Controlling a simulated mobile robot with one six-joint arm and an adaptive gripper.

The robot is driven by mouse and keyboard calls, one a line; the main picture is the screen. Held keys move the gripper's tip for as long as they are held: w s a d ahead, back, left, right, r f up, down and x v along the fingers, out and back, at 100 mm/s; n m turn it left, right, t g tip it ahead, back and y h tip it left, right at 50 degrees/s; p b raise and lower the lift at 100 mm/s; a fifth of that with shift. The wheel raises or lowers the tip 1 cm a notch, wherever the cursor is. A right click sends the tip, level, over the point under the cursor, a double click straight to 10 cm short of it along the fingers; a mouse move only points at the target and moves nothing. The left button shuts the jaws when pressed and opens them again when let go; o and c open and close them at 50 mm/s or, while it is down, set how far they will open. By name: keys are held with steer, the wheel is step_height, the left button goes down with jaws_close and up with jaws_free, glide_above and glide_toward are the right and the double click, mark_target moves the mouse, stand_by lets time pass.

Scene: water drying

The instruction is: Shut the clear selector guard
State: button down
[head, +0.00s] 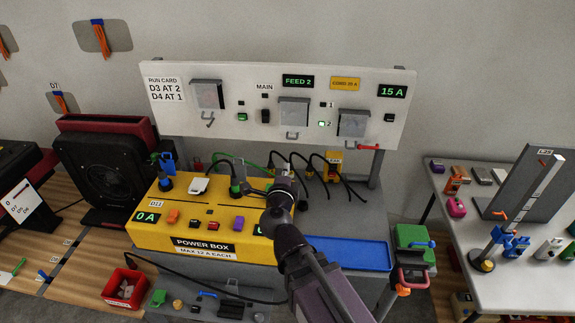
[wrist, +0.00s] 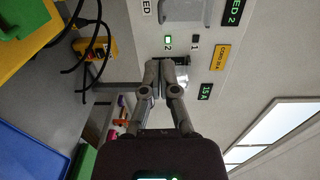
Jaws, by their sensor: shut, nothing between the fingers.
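Several clear, greyish guards sit on the white panel (head: 170,125). In the head view one is at the left (head: 207,94), one in the middle (head: 294,111) and one at the right (head: 353,122). Lamps marked 1 and 2 are between the middle and right ones, and 2 is lit green. I cannot tell how far each guard stands open. My gripper (head: 250,189) is shut and empty, and appears above the yellow power box. In the wrist view its fingertips (wrist: 167,63) overlap the panel near a clear guard (wrist: 197,78) and partly hide it; contact is not clear.
The yellow power box (head: 150,237) with plugs and black cables is below the panel. A blue tray (head: 350,253) is to its right. A red rod (head: 368,147) sticks out under the right guard. A white side table (head: 510,287) with small parts stands at the right.

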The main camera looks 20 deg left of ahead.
steer(key=x, duration=1.3)
steer(key=shift+b, duration=0.3)
steer(key=w, duration=0.1)
steer(key=w+f+b, duration=0.1)
steer(key=w, duration=0.1)
steer(key=shift+a+f+b, duration=0.25)
steer(key=shift+a+b, duration=0.05)
steer(key=shift+a, duration=0.05)
steer(key=shift+s+d+f, duration=0.1)
steer(key=shift+s, duration=0.05)
steer(key=f+b+v, duration=0.2)
steer(key=f+v, duration=0.1)
steer(key=v, duration=1)
steer(key=shift+s+f+b, duration=0.15)
steer(key=shift+s+b, duration=0.15)
steer(key=shift+b, duration=0.1)
